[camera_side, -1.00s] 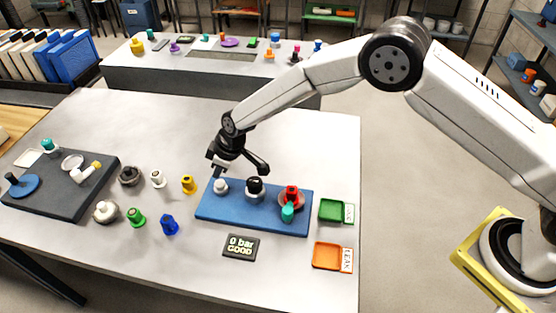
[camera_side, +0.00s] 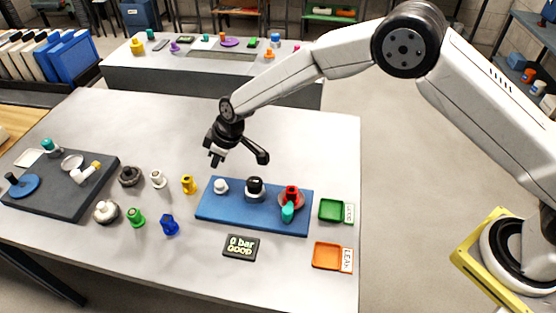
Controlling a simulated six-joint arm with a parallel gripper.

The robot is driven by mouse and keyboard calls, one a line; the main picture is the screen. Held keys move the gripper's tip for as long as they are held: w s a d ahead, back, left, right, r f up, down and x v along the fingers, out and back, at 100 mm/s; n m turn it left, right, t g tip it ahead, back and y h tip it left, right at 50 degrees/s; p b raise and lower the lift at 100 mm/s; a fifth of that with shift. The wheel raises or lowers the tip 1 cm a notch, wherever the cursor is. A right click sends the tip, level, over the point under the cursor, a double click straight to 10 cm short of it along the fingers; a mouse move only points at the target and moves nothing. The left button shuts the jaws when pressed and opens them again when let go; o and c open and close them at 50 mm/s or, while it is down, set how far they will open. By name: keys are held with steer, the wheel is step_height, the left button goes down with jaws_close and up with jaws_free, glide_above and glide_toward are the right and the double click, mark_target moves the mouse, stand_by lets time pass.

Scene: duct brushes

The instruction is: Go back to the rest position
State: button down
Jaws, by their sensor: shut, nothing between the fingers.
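My gripper (camera_side: 215,161) hangs in the air above the back left part of the blue board (camera_side: 230,210). Its fingers are shut with nothing between them, and it touches nothing that I can see. Below it, a white knob (camera_side: 221,186) stands at the left end of the board. A black-topped part (camera_side: 255,188) stands in the middle of the board. A red part (camera_side: 292,194) with a teal piece (camera_side: 288,212) in front of it stands near the right end.
A green tray (camera_side: 331,210) and an orange tray (camera_side: 326,256) lie at the right edge. Yellow (camera_side: 188,185), green (camera_side: 136,218) and blue (camera_side: 169,225) fittings stand left of the board. A dark panel (camera_side: 60,205) lies far left. The table's back is clear.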

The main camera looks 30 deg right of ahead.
steer(key=shift+d, duration=0.1)
steer(key=s+d+r+m+h, duration=0.1)
steer(key=s+d+r+m, duration=0.1)
steer(key=s+d+r, duration=0.45)
steer(key=s+d+r+m+h, duration=0.1)
steer(key=s+d+m, duration=0.2)
steer(key=d, duration=0.7)
steer(key=s+d+r+m, duration=0.1)
steer(key=s+d+m, duration=0.1)
steer(key=s+d, duration=0.3)
steer(key=s+d+m+h, duration=0.1)
steer(key=s+d, duration=0.5)
steer(key=s, duration=0.7)
steer(key=shift+d+r+m+g, duration=0.3)
steer(key=shift+r+m, duration=0.1)
steer(key=shift+m, duration=0.1)
steer(key=shift+w, duration=0.1)
